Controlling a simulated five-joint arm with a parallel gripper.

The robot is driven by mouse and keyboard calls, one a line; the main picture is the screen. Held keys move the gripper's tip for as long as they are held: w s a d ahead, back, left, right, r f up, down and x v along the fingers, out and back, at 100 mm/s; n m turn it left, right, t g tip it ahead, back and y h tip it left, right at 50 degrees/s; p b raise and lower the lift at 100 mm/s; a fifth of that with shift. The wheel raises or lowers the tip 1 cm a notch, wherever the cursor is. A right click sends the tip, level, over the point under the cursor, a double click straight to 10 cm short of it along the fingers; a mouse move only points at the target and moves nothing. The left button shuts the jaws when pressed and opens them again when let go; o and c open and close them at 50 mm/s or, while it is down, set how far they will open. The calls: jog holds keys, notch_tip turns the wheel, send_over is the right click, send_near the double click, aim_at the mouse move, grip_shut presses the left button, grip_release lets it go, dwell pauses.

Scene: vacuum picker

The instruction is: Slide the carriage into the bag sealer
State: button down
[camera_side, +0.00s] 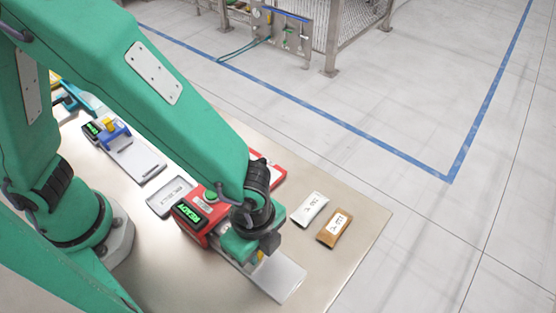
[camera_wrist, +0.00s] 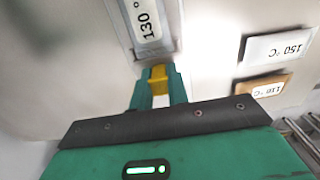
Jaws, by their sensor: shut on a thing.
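The red bag sealer (camera_side: 186,228), with a green lit display reading READY, stands on the table in the side view. A pale flat plate (camera_side: 281,281), apparently part of the carriage, extends from beneath my gripper (camera_side: 262,252) toward the table's front edge. In the wrist view, the fingers of my gripper (camera_wrist: 158,88) are shut on a yellow handle (camera_wrist: 158,76).
A white pouch (camera_side: 310,208) and a brown pouch (camera_side: 334,228) lie to the right. A grey tray (camera_side: 165,205) lies left of the sealer. A blue device (camera_side: 116,137) with a pale plate stands farther left. A red-edged item (camera_side: 277,178) lies behind my arm.

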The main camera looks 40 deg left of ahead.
jog(key=shift+a, duration=0.4)
jog(key=c, duration=1.4)
grip_release()
jog(key=shift+o, duration=0.2)
jog(key=shift+d+r, duration=0.1)
jog(key=shift+r, duration=3.8)
